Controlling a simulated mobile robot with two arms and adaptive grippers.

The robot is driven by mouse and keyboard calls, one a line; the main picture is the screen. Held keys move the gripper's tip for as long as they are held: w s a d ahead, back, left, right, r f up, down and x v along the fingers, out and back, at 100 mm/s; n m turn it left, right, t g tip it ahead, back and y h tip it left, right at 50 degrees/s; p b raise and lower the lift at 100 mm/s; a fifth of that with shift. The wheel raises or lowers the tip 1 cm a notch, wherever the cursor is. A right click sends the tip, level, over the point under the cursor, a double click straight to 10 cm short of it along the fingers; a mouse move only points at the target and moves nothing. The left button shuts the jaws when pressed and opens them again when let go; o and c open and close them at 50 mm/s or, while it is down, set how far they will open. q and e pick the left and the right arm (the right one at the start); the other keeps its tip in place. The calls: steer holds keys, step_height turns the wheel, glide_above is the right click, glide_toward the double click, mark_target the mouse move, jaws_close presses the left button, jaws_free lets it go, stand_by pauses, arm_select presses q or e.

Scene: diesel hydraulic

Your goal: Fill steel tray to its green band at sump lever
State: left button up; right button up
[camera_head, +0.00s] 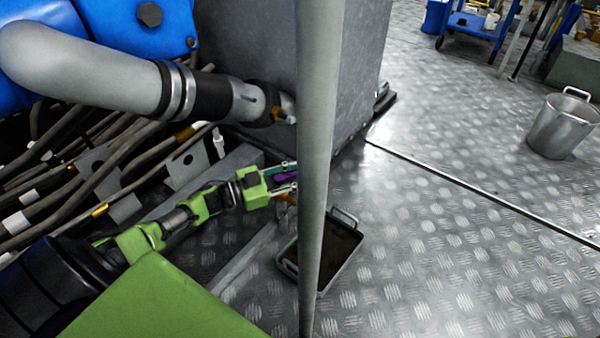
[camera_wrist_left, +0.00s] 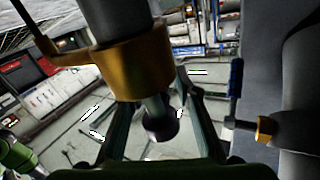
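The steel tray (camera_head: 350,268) lies on the floor in the head view, with a dark brown surface inside it. A blue-handled lever (camera_wrist_left: 235,90) stands just right of the fingers.
The grey pole (camera_head: 318,110) stands close in front. A large pipe (camera_head: 90,75) and several hoses fill the left. A grey tank (camera_head: 240,50) stands behind. A metal bucket (camera_head: 562,128) stands at the right and a blue cart (camera_head: 470,25) behind. The floor between is clear.

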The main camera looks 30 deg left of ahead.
arm_select(q)
steer(key=v, duration=1.2)
steer(key=shift+d, duration=0.1)
